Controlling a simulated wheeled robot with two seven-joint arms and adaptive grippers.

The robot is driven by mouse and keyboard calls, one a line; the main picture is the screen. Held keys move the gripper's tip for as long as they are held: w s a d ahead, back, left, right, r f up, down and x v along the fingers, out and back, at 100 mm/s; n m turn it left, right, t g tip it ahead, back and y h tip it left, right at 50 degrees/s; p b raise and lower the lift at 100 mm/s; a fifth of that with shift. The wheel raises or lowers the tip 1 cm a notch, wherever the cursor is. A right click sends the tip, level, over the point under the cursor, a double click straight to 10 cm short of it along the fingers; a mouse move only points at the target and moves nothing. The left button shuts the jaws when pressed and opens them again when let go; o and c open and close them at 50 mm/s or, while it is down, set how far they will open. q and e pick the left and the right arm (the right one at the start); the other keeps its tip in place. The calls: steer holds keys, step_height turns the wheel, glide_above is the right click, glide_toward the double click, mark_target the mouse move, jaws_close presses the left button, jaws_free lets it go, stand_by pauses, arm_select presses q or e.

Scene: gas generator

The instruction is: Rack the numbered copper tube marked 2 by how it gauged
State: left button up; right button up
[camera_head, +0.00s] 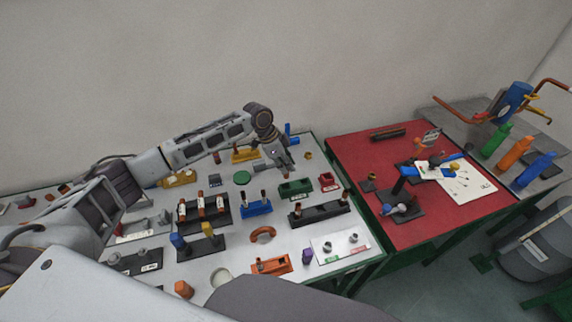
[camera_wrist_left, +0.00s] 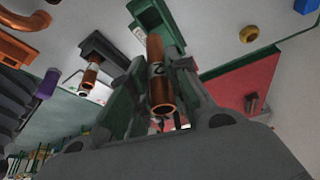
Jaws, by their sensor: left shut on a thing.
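My left gripper (camera_head: 280,163) is above the back of the white table, pointing down. In the left wrist view its fingers are shut on a copper tube (camera_wrist_left: 162,92) with a white band that bears a dark mark, probably a 2. In the head view I cannot make the held tube out clearly. A black rack (camera_head: 322,213) with a copper tube at each end stands at the right of the table; part of it shows in the left wrist view (camera_wrist_left: 105,47). Another black rack (camera_head: 205,215) at the left holds several banded copper tubes. My right gripper is not in view.
A green bin (camera_head: 296,188), a red bin (camera_head: 328,181) and a blue block (camera_head: 256,209) stand around the table's middle. A copper bend (camera_head: 263,234) and an orange block (camera_head: 271,265) lie nearer. A red table (camera_head: 400,232) with fixtures adjoins at the right.

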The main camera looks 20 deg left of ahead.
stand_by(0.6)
arm_select(q)
steer(key=shift+p, duration=0.6)
steer(key=shift+f+b, duration=0.8)
steer(key=shift+f, duration=1.6)
steer(key=shift+p, duration=0.3)
steer(key=shift+p, duration=0.35)
steer(key=shift+f, duration=0.1)
